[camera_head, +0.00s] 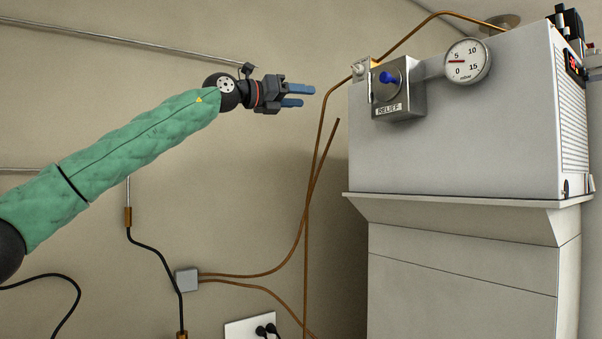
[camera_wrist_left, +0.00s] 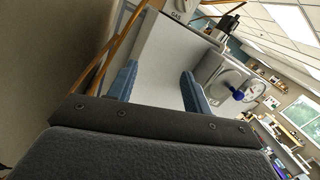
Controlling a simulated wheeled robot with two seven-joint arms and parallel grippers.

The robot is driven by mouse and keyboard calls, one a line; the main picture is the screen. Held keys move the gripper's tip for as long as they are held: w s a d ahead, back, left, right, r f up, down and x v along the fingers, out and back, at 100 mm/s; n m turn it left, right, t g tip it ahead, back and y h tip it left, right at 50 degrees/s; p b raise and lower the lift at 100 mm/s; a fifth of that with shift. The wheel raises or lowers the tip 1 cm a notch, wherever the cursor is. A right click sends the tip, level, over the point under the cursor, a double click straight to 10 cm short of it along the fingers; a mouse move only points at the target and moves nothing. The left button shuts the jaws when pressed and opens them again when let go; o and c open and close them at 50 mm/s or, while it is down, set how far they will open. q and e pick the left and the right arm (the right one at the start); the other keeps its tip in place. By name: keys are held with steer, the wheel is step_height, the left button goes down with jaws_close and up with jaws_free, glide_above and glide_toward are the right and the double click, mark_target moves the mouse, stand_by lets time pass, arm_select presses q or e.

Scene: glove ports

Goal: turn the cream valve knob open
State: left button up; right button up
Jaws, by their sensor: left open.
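A small cream knob (camera_head: 359,69) sits on a pale plate at the upper left edge of the grey cabinet, beside a copper pipe. In the head view my left gripper (camera_head: 307,96) is to the left of the knob and slightly lower, apart from it. Its two blue fingers point right, spread with nothing between them. My right gripper is in neither view.
A metal box marked RELIEF with a blue knob (camera_head: 388,78) is just right of the cream knob. A round gauge (camera_head: 467,60) is further right on the grey cabinet (camera_head: 480,130). A copper pipe (camera_head: 322,125) runs between my gripper and the cabinet in the head view.

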arm_select(q)
steer(key=w+d+f+n+h, duration=0.1)
steer(key=w+f, duration=0.3)
steer(key=f, duration=0.5)
steer(key=w+d+f+n+h, duration=0.1)
steer(key=w+f+n, duration=0.3)
steer(key=f, duration=0.5)
steer(key=shift+w+f, duration=0.2)
steer(key=shift+w, duration=0.5)
